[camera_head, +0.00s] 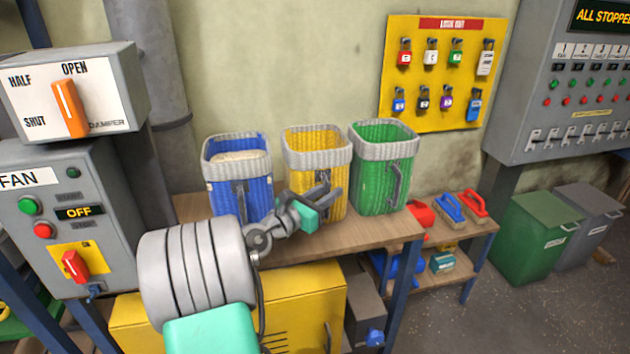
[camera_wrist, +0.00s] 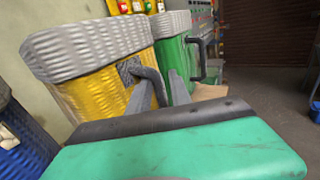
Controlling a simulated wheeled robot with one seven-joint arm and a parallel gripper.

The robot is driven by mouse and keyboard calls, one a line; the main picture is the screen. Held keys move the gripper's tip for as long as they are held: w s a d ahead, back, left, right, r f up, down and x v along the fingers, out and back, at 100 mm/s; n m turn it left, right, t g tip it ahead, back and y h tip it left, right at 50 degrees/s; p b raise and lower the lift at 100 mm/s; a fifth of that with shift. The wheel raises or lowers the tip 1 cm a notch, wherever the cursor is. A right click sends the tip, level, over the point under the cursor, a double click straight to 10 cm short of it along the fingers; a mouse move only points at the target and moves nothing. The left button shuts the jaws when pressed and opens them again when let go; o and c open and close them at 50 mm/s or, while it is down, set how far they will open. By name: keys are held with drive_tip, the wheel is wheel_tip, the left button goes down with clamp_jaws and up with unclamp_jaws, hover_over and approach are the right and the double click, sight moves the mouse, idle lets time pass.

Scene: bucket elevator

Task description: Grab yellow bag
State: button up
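The yellow bag (camera_head: 326,190) is a woven bag with a grey rim, standing upright on the wooden bench between a blue and a green bag. In the wrist view it fills the left side (camera_wrist: 90,92). Its dark handle (camera_wrist: 150,76) faces my gripper. My gripper (camera_head: 329,192) is in front of the bag's lower right side, and its fingers look spread. In the wrist view the handle shows between or just behind the two grey fingers (camera_wrist: 162,90); I cannot tell whether they touch it. The bag's lower front is partly hidden by my gripper.
The blue bag (camera_head: 238,190), filled with pale material, stands close on the left. The green bag (camera_head: 384,170) stands close on the right. The bench (camera_head: 390,229) has bare room in front. The lockout board (camera_head: 440,70) hangs behind; a yellow cabinet (camera_head: 310,300) is below.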

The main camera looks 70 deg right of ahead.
drive_tip(key=shift+c, duration=0.5)
clamp_jaws()
idle(0.8)
